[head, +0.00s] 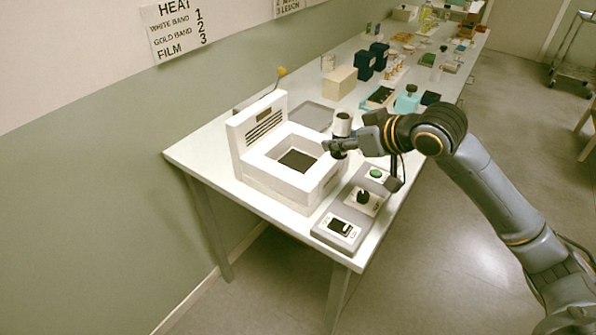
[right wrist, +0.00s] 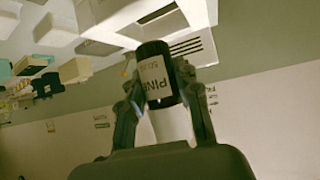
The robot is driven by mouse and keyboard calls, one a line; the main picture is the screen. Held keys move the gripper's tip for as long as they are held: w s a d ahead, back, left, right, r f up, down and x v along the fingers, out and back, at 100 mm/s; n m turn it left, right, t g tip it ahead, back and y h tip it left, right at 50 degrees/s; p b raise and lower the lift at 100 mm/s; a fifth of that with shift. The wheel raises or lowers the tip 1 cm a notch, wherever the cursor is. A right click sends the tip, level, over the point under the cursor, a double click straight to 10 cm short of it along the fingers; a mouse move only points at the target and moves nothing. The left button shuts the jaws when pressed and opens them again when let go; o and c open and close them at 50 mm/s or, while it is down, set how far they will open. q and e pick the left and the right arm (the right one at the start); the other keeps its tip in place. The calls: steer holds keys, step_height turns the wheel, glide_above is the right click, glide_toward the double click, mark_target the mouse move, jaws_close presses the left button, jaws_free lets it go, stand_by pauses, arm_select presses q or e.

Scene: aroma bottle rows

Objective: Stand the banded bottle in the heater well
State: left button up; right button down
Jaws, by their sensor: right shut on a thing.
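My right gripper (head: 338,149) is shut on a bottle (head: 342,123), beside the right edge of the white heater (head: 262,187) and above it. In the right wrist view the bottle (right wrist: 153,68) is dark, with a white label bearing dark letters that start "PIN". It sits between the two fingers (right wrist: 160,100). A pale part shows below the dark body there; I cannot tell whether it is a band. The heater's dark square well (head: 297,160) looks empty. The bottle is apart from the well, to its upper right. My left gripper is not in view.
A control panel (head: 325,236) with a switch, a knob (head: 363,196) and a green button (head: 376,173) lies along the table's near right edge. A grey tray (head: 314,115) lies behind the heater. A beige box (head: 341,82), blue holders (head: 366,65) and several small items stand farther back.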

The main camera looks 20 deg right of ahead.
steer(key=p+x, duration=0.2)
steer(key=x, duration=1.4)
steer(key=shift+d, duration=0.1)
steer(key=shift+w+f, duration=0.2)
steer(key=f, duration=0.1)
steer(key=f+p, duration=0.1)
steer(key=f, duration=0.1)
steer(key=shift+w+a, duration=0.2)
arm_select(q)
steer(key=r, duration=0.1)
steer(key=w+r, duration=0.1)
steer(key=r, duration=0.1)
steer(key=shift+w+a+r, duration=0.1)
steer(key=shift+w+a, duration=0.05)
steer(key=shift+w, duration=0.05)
arm_select(e)
steer(key=shift+f, duration=0.3)
steer(key=c, duration=1)
jaws_free()
steer(key=shift+f, duration=0.15)
steer(key=shift+o, duration=0.2)
